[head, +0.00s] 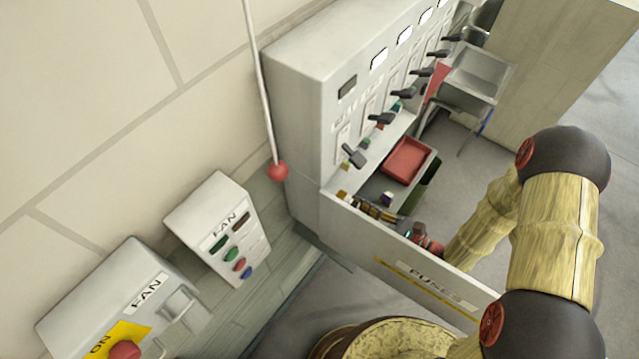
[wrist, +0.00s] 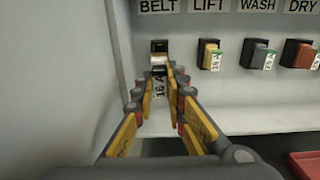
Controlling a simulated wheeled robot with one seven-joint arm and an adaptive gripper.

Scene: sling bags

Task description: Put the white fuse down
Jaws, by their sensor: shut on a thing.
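In the wrist view my gripper (wrist: 159,72) is shut on the white fuse (wrist: 159,60), whose pale body shows between the fingertips. A tag reading 16 A hangs below it, between the fingers. The fuse is at or just in front of a dark holder (wrist: 159,46) under the BELT label; I cannot tell whether it is seated. In the head view my gripper reaches left behind the FUSES panel (head: 435,283), and the fuse cannot be made out clearly there.
A yellow fuse (wrist: 209,55), a grey-brown fuse (wrist: 256,54) and a red fuse (wrist: 298,54) sit under LIFT, WASH and DRY. A pale side wall (wrist: 60,70) is close on the left. A red tray (head: 408,160) lies beyond my gripper.

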